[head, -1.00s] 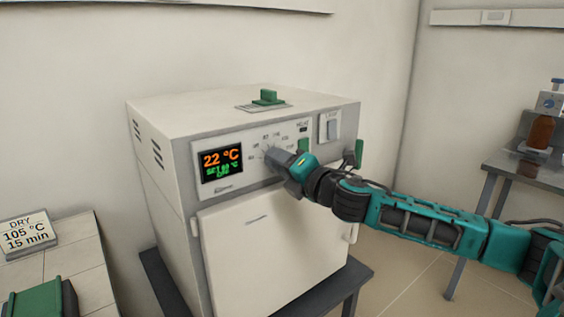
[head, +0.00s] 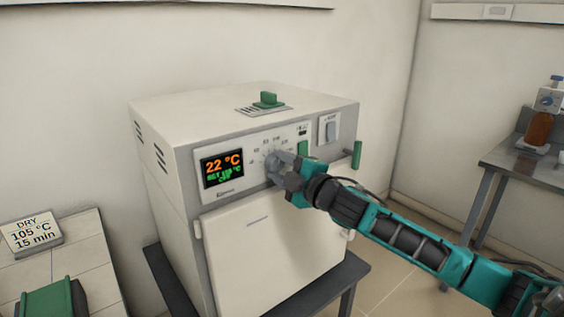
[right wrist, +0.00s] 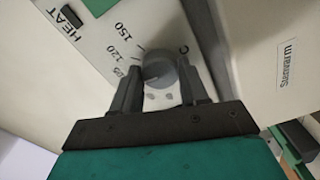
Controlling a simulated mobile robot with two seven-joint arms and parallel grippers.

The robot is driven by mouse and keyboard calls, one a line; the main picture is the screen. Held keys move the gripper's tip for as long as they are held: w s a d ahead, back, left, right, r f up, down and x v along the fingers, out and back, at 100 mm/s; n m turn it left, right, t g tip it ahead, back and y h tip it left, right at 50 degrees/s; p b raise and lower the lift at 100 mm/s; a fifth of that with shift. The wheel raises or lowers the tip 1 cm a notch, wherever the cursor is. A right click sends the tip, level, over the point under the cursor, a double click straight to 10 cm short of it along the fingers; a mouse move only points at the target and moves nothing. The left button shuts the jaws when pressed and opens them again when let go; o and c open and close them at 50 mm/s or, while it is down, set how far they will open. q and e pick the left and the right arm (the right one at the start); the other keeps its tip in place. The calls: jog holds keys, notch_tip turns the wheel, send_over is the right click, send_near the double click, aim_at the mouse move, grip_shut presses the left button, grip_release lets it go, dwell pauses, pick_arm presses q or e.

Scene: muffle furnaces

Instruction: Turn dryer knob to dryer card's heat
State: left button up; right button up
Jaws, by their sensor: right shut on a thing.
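The dryer (head: 255,195) is a white box on a dark stand. Its display (head: 222,168) shows 22 °C in orange, with a smaller green set line that I cannot read surely. The grey round knob (right wrist: 159,72) sits on the dial plate between my right gripper's fingers, with marks such as 120 and 150 beside it. My right gripper (head: 280,168) is shut on the knob; it also shows in the right wrist view (right wrist: 160,90). The dryer card (head: 32,232) at left reads DRY, 105 °C, 15 min. My left gripper is not seen.
A green handle (head: 357,154) sticks out at the dryer's right edge. A green-topped item (head: 48,300) lies on the tiled bench. A metal table (head: 520,165) with a brown bottle (head: 540,130) stands at right.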

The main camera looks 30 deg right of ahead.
jog(key=shift+m, duration=0.5)
jog(key=shift+p, duration=0.3)
jog(key=o, duration=1.1)
jog(key=shift+c, duration=0.2)
jog(key=shift+s, duration=0.1)
jog(key=s+d, duration=0.1)
jog(key=s, duration=1.1)
jog(key=shift+s+b, duration=0.35)
jog(key=shift+b, duration=0.05)
jog(key=shift+f, duration=0.1)
